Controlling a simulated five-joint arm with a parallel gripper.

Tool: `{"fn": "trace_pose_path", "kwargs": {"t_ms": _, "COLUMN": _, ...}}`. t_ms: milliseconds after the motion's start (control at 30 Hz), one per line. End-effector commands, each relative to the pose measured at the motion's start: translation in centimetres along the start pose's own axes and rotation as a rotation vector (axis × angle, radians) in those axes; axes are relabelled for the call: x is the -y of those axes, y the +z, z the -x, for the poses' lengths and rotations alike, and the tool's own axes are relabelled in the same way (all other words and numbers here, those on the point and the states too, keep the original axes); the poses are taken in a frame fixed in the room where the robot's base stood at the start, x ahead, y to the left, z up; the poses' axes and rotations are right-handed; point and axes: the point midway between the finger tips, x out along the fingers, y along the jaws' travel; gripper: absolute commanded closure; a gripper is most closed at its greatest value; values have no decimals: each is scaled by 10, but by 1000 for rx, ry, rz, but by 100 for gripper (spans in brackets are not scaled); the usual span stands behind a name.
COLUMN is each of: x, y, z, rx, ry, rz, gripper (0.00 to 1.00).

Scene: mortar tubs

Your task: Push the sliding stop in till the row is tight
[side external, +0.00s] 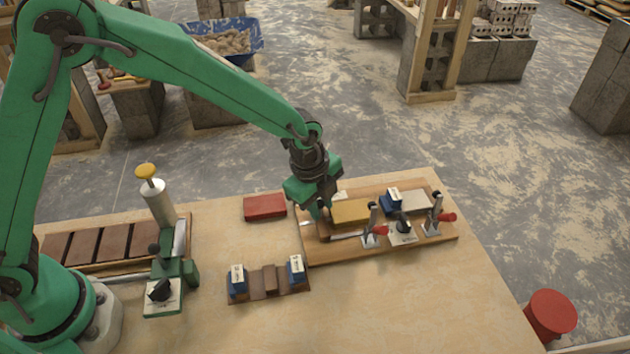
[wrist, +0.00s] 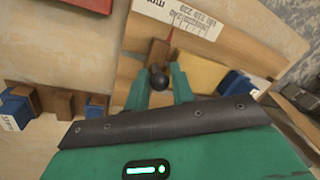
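My gripper (side external: 318,212) is low over the left end of the wooden board (side external: 340,253), left of the yellow block (side external: 352,211). In the wrist view its two green fingers (wrist: 160,88) stand apart, with a black ball knob (wrist: 158,78) between them. A small brown wooden piece (wrist: 159,51) shows just beyond the knob, seemingly part of the sliding stop. The yellow block also shows in the wrist view (wrist: 198,72), right of the wooden piece. A blue block (side external: 390,204) and a pale block (side external: 416,201) follow in the row. Finger contact with the knob is unclear.
Toggle clamps (side external: 374,230) with red handles line the board's front edge. A red block (side external: 265,206) lies left of the board. A small rack (side external: 268,283) with blue end blocks sits in front. A green fixture (side external: 175,270) stands at left. The table's right front is clear.

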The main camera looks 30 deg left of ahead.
Motion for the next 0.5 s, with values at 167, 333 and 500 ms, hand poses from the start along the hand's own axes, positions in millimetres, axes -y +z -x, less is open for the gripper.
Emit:
{"fn": "trace_pose_path", "kwargs": {"t_ms": 167, "x": 0, "y": 0, "z": 0, "rx": 0, "ry": 0, "rz": 0, "gripper": 97}}
{"fn": "trace_pose_path", "kwargs": {"t_ms": 333, "x": 4, "y": -2, "z": 0, "rx": -1, "ry": -1, "rz": -1, "gripper": 97}}
{"fn": "trace_pose_path", "kwargs": {"t_ms": 500, "x": 15, "y": -10, "z": -3, "rx": -2, "ry": -1, "rz": -1, "gripper": 97}}
